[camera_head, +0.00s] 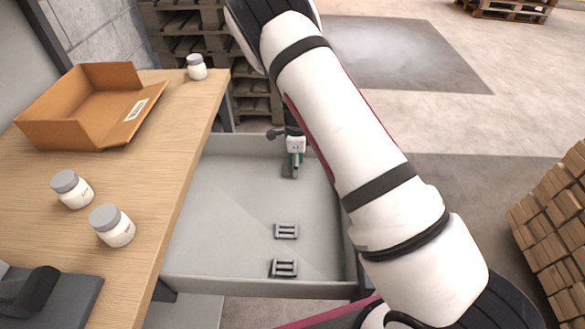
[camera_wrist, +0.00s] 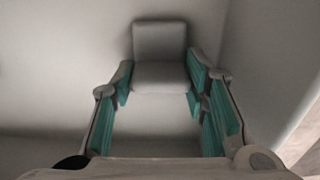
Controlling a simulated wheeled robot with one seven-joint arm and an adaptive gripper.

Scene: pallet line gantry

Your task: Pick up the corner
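The corner (camera_wrist: 160,42) is a small grey L-shaped piece with two flat faces, seen in the wrist view at the top middle. In the head view it shows as a small dark grey shape (camera_head: 290,170) at the far end of the light grey tray (camera_head: 225,215). My gripper (camera_head: 294,163) is over it, pointing down. In the wrist view my gripper (camera_wrist: 160,82) is open, with teal pads on either side of the corner's near part. Narrow gaps seem to remain beside it; contact is unclear.
Two grey slotted pieces (camera_head: 286,231) (camera_head: 283,268) lie nearer in the tray. The tray's raised walls surround the gripper. On the left, a wooden table (camera_head: 150,200) holds a cardboard box (camera_head: 85,105) and white jars (camera_head: 112,226). Stacked cartons (camera_head: 555,220) stand at right.

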